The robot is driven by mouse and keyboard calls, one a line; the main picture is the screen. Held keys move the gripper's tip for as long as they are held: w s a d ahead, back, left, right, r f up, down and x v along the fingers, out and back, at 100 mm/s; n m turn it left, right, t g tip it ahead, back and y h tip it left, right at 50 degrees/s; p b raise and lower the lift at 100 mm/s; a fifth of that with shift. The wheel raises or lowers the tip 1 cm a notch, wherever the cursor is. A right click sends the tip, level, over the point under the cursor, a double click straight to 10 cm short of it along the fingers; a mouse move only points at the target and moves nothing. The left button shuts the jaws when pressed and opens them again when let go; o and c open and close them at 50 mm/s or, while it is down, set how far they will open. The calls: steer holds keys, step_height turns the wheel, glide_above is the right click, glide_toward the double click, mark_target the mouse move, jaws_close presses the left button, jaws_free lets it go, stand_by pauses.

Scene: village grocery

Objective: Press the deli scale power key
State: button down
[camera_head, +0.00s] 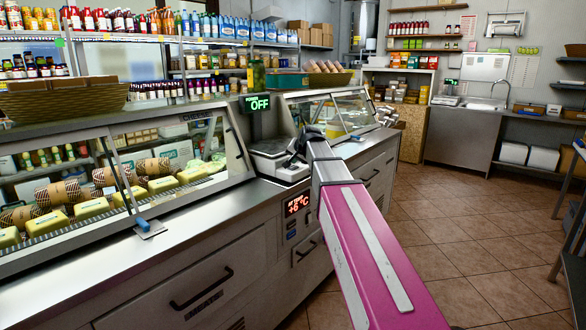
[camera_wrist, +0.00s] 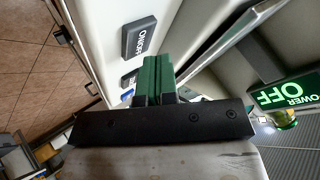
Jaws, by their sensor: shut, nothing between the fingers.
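The deli scale (camera_head: 270,147) stands on the counter between two glass display cases. Its green lit display (camera_head: 255,103) reads POWER OFF, and it also shows at the right of the wrist view (camera_wrist: 285,93). A dark grey key marked ON/OFF (camera_wrist: 139,38) sits on a pale panel in the wrist view. My gripper (camera_wrist: 156,68) is shut and empty, its green fingers together. The fingertips appear just below and right of the key in that picture; whether they touch the panel I cannot tell. In the head view my arm hides the key.
A smaller blue-marked label or key (camera_wrist: 129,80) lies by the fingers. The left glass case (camera_head: 130,170) holds packaged food. A red lit temperature display (camera_head: 298,203) is on the counter front. The tiled floor (camera_head: 470,250) at right is clear.

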mark_target(295, 167)
steer(key=shift+f, duration=0.1)
stand_by(0.3)
steer(key=shift+f, duration=0.35)
stand_by(0.3)
steer(key=shift+r, duration=0.5)
steer(key=shift+r, duration=0.15)
steer(key=shift+r, duration=2.85)
